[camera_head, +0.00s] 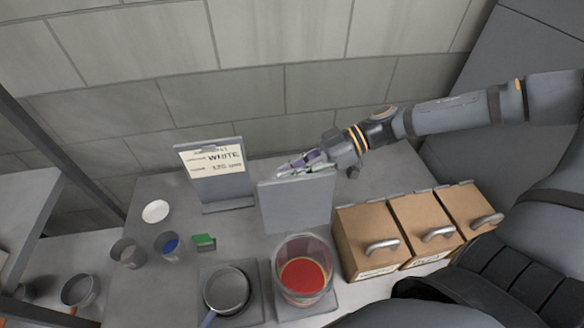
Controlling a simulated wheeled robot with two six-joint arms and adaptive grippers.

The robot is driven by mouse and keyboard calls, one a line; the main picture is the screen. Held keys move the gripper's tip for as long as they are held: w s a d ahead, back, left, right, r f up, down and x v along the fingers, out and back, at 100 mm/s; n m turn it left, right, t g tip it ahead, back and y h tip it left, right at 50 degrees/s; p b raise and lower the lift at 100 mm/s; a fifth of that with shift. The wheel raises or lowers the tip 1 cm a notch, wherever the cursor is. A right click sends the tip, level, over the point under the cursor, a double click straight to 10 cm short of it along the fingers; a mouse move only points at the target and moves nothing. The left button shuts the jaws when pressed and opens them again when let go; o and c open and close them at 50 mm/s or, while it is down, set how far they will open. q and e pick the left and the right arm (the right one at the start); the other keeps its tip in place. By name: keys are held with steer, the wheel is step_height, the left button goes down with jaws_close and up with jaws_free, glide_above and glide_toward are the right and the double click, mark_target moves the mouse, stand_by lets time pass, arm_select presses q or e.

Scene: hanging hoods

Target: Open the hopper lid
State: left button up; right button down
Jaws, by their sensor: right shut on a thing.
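The hopper (303,277) is a clear round container with red contents, and its top is uncovered. A flat grey panel, which looks like the hopper lid (296,207), stands nearly upright just behind it. My right gripper (297,165) comes in from the right and is shut at the panel's top edge. The fingers hide part of that edge, and the hinge side is partly hidden behind the hopper's rim. My left gripper is not in view.
Wooden boxes with metal handles (382,244) stand right of the hopper. A pan (227,290) is left of it. A green block (204,241), a blue-filled cup (170,245) and a white disc (156,211) are further left.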

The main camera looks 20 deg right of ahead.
steer(key=shift+s+f, duration=0.15)
steer(key=shift+f, duration=0.2)
steer(key=c, duration=1.3)
jaws_free()
steer(key=shift+s, duration=0.1)
steer(key=shift+r, duration=0.1)
